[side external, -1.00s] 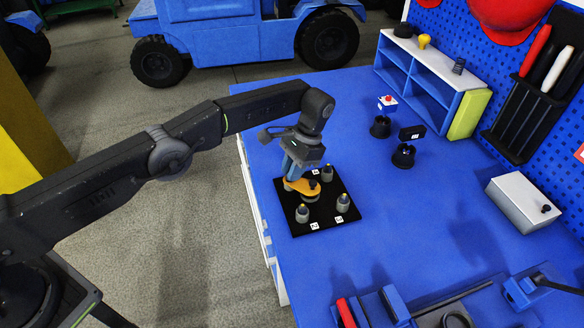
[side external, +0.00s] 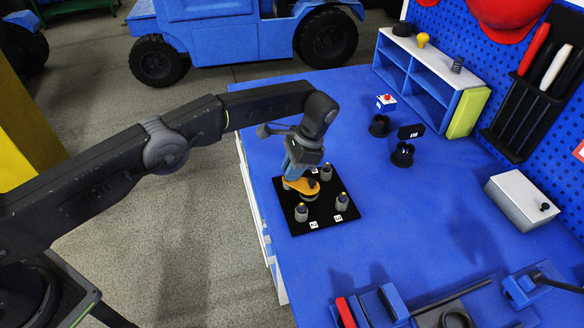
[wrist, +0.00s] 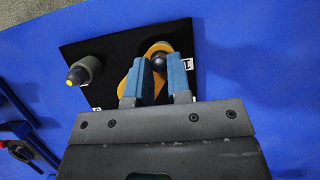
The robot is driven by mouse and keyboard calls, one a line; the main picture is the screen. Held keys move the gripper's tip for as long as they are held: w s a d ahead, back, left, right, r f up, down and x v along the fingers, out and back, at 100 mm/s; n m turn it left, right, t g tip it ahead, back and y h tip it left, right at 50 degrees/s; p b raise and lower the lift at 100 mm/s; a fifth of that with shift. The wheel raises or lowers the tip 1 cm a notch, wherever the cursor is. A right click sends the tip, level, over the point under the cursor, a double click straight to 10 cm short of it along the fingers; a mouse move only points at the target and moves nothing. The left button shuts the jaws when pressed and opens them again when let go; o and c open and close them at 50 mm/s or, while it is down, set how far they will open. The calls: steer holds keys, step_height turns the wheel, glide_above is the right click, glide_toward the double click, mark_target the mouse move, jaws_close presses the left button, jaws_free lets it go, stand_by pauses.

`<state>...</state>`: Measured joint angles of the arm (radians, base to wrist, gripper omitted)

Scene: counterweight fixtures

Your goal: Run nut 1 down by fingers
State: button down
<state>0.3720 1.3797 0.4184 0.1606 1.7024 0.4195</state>
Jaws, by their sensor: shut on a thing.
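My gripper (side external: 294,178) points down at the far left part of a black square plate (side external: 322,224). Its blue fingers (wrist: 156,90) are shut on nut 1, mostly hidden between them. A yellow-orange flat piece (side external: 291,187) lies beneath the fingers, with a dark round knob (wrist: 159,62) on it just beyond the fingertips in the wrist view. A label marked 1 (wrist: 185,62) lies beside it. Other grey posts with yellow tips stand upright on the plate, at the front left (side external: 302,213), right (side external: 342,203) and back (side external: 326,173).
Two dark cup-like holders (side external: 380,126) (side external: 402,155) and a red-button box (side external: 386,101) stand behind the plate. A blue shelf unit (side external: 425,85) is at the back, a white box (side external: 520,203) at the right. Tools lie along the front edge. The blue bench right of the plate is clear.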

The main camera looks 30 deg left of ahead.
steer(key=c, duration=1.1)
jaws_free()
steer(key=shift+o, duration=0.2)
step_height(320, 180, up, 4)
steer(key=shift+a+r, duration=0.15)
steer(key=shift+r, duration=0.1)
steer(key=s+a+r, duration=0.1)
steer(key=a+r, duration=0.5)
steer(key=a, duration=0.5)
steer(key=shift+s+a+r, duration=0.15)
steer(key=shift+s+r, duration=0.1)
steer(key=shift+s, duration=0.05)
